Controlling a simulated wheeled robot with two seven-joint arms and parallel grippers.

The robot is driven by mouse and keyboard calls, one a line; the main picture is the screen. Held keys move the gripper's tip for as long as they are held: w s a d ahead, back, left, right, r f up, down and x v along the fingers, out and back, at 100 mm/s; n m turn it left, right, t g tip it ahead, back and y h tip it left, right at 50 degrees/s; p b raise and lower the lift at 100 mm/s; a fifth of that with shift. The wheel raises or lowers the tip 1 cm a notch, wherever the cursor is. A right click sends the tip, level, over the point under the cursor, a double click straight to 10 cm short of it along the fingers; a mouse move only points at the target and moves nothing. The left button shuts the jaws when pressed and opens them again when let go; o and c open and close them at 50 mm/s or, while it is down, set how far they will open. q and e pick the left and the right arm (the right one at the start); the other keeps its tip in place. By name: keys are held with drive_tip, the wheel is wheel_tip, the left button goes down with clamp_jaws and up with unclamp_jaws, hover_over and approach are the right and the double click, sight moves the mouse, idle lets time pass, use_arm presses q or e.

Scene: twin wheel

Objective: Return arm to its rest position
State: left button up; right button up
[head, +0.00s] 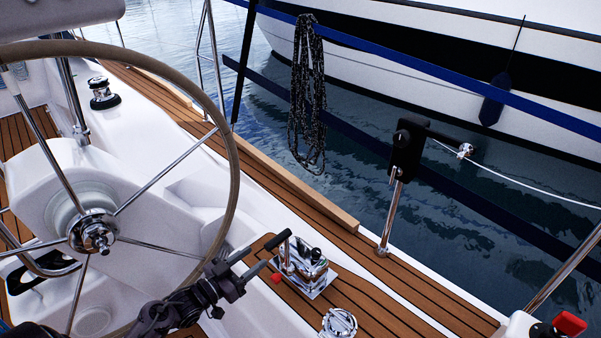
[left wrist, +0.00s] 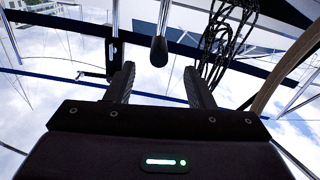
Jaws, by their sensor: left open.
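My left gripper (head: 259,257) is in the lower middle of the head view, in front of the steering wheel's lower right rim. Its two fingers are spread and point up and right, toward a chrome lever control (head: 304,262). In the left wrist view the gripper (left wrist: 161,70) shows open, with nothing clasped between its fingers. A black lever handle (left wrist: 159,51) on a chrome shaft appears between and beyond the fingertips; the same handle shows in the head view (head: 278,240). My right gripper is not in view.
The large steering wheel (head: 233,175) stands close at left. A red knob (head: 277,278) and a chrome winch (head: 340,322) are near the lever. A black bracket on a rail post (head: 408,150) and coiled rope (head: 307,90) lie beyond the teak deck (head: 345,255).

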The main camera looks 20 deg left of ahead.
use_arm(q)
drive_tip(key=s+d+f+n+g+y+p, duration=0.1)
drive_tip(key=s+d+f+g+y, duration=0.15)
drive_tip(key=s+f, duration=0.65)
drive_tip(key=s+d+f+n+g+y+p, duration=0.15)
drive_tip(key=f+g, duration=0.25)
drive_tip(key=f, duration=1.1)
drive_tip(key=s+d+f+g, duration=0.2)
drive_tip(key=s+f, duration=0.3)
drive_tip(key=s, duration=0.4)
drive_tip(key=s+d+f+m+g+y, duration=0.1)
drive_tip(key=s+d+f+g, duration=0.2)
drive_tip(key=s, duration=0.6)
drive_tip(key=s+d+f+m+g+p, duration=0.1)
drive_tip(key=s+d+f+g, duration=0.2)
drive_tip(key=s+f, duration=0.3)
drive_tip(key=s+g, duration=0.1)
drive_tip(key=s, duration=0.2)
drive_tip(key=shift+s+f+y, duration=0.25)
drive_tip(key=shift+f+y, duration=0.05)
drive_tip(key=shift+y, duration=0.1)
drive_tip(key=shift+g, duration=0.25)
